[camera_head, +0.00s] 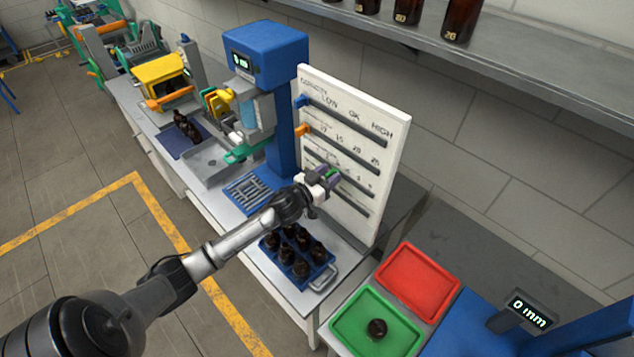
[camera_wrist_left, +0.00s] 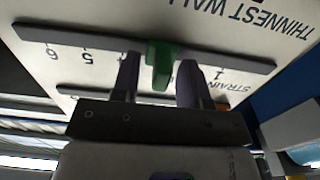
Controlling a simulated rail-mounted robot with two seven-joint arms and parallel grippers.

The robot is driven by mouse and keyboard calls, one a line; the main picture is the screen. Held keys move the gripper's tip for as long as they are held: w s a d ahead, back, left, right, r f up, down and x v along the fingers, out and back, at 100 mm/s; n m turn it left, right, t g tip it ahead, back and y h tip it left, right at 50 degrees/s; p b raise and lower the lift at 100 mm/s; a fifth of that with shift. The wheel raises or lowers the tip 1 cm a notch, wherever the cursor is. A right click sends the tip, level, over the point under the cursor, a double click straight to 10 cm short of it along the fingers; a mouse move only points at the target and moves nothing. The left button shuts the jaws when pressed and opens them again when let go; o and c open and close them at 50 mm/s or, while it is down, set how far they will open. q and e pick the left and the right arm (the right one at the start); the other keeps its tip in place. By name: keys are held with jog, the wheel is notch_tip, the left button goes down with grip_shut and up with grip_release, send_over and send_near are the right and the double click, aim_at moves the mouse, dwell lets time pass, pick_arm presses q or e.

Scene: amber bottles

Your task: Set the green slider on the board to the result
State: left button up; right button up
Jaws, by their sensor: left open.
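The white board (camera_head: 385,121) stands upright with several dark slots. A blue slider (camera_head: 301,101) and an orange slider (camera_head: 302,130) sit at the left ends of the two upper slots. My left gripper (camera_head: 328,176) is open, with one finger on each side of the green slider (camera_head: 332,172). My right gripper is not in view.
A blue crate (camera_head: 318,284) of dark bottles stands below my left arm. A blue machine (camera_head: 285,45) with a display stands left of the board. A red tray (camera_head: 452,289) is empty; a green tray (camera_head: 343,327) holds one bottle. A small display (camera_head: 528,311) reads 0 mm.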

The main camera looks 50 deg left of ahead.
pick_arm(q)
jog(key=s+b, duration=0.1)
jog(key=s, duration=1.2)
jog(key=shift+s+d+b, duration=0.25)
jog(key=shift+d+b, duration=0.1)
jog(key=shift+d, duration=0.05)
jog(key=s+a+f+m+g+y, duration=0.1)
jog(key=s+a+f+g+y, duration=0.1)
jog(key=a+f+g+y, duration=0.2)
jog(key=s+d+f+m+g, duration=0.1)
jog(key=s+d+f+g, duration=0.1)
jog(key=s+d+g, duration=0.25)
jog(key=s+d+r+g+h+p, duration=0.2)
jog(key=s+d+p, duration=0.4)
jog(key=d, duration=0.5)
jog(key=s+d+r+g+h+p, duration=0.3)
jog(key=s+d+p, duration=0.3)
jog(key=s+d, duration=0.5)
jog(key=shift+r+m+g, duration=0.4)
jog(key=shift+r+g, duration=0.05)
jog(key=shift+r, duration=0.1)
